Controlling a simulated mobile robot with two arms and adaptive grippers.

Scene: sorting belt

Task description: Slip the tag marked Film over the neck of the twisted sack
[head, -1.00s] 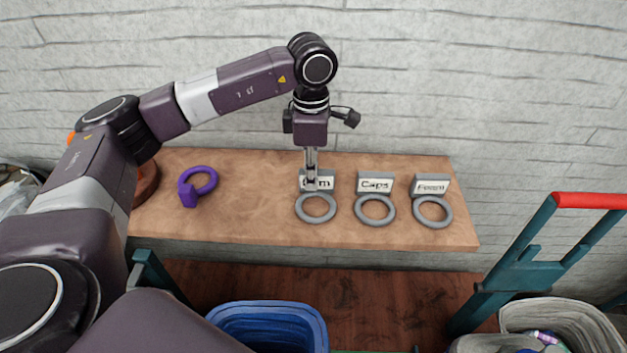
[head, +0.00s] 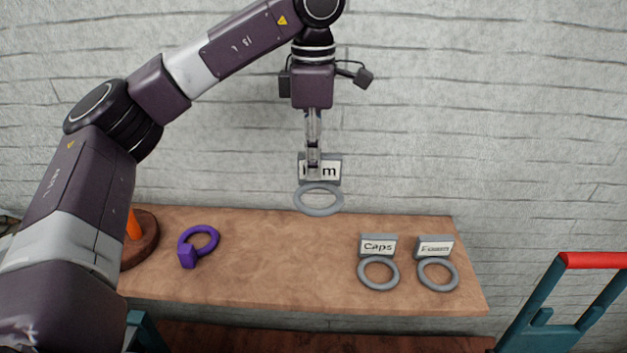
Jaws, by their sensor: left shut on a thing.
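My left gripper (head: 313,165) is shut on a grey ring tag (head: 319,199) and holds it up above the shelf. The gripper's fingers cover the middle of the tag's label, so only its end letter "m" reads clearly. The tag's plate is upright and its ring hangs below, seen as an oval. No twisted sack can be made out in the head view now. My right gripper is not in view.
Two more grey ring tags, Caps (head: 378,261) and Foam (head: 437,264), lie on the wooden shelf (head: 290,275). A purple ring (head: 198,246) lies at left, near an orange post on a round brown base (head: 140,240). A teal frame with a red bar (head: 594,260) stands at lower right.

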